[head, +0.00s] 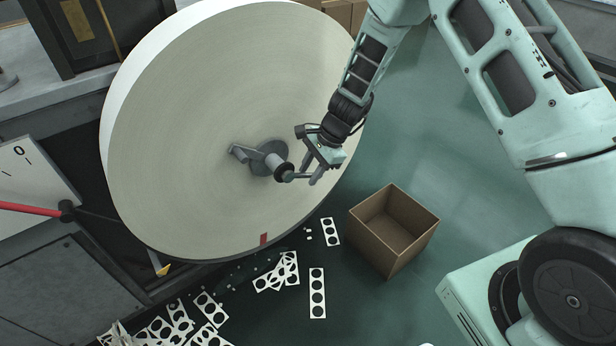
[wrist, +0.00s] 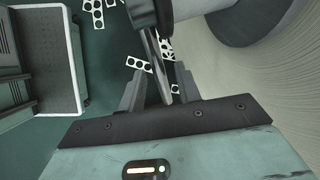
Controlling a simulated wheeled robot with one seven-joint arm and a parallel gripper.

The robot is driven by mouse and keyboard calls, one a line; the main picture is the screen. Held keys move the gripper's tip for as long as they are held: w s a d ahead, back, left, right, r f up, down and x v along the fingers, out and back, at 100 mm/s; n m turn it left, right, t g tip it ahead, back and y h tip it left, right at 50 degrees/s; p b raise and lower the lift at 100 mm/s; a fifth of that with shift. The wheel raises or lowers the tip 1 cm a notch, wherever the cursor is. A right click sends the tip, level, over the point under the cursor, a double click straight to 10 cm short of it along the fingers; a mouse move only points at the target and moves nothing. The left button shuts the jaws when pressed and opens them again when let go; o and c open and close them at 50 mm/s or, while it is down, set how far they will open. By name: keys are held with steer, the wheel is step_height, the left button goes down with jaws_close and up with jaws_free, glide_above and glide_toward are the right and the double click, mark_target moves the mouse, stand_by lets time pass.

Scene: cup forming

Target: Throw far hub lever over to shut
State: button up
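The hub (head: 268,158) is a dark grey disc in the middle of a large pale round face. A short grey lever arm (head: 240,153) sticks out to its left, and a dark round knob or spindle end (head: 284,171) stands out toward my gripper. My gripper (head: 312,158) is just right of the hub with its fingers spread apart. In the wrist view, a grey metal bar (wrist: 155,58) runs down between the fingers of my gripper (wrist: 158,88), with gaps at its sides. I cannot tell whether this bar is the far lever, or whether it touches a finger.
An open brown box (head: 392,230) stands on the green floor at the lower right. Punched white strips (head: 317,292) lie scattered below the reel. A red lever (head: 30,209) juts from a panel at the left. The pale reel face (head: 190,130) surrounds the hub closely.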

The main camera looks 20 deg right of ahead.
steer(key=shift+x, duration=0.9)
steer(key=shift+c, duration=0.2)
jaws_close()
steer(key=shift+f, duration=0.1)
steer(key=shift+a+f+y+b, duration=0.1)
steer(key=shift+f+y+b, duration=0.3)
steer(key=shift+y+b, duration=0.2)
steer(key=s+a+f+m+g+y+b, duration=0.2)
steer(key=a+y+b, duration=0.7)
steer(key=y, duration=0.7)
steer(key=shift+s+m+g, duration=0.4)
steer(key=shift+s+g, duration=0.05)
steer(key=shift+g, duration=0.15)
steer(key=shift+a+r, duration=0.1)
steer(key=shift+r, duration=0.05)
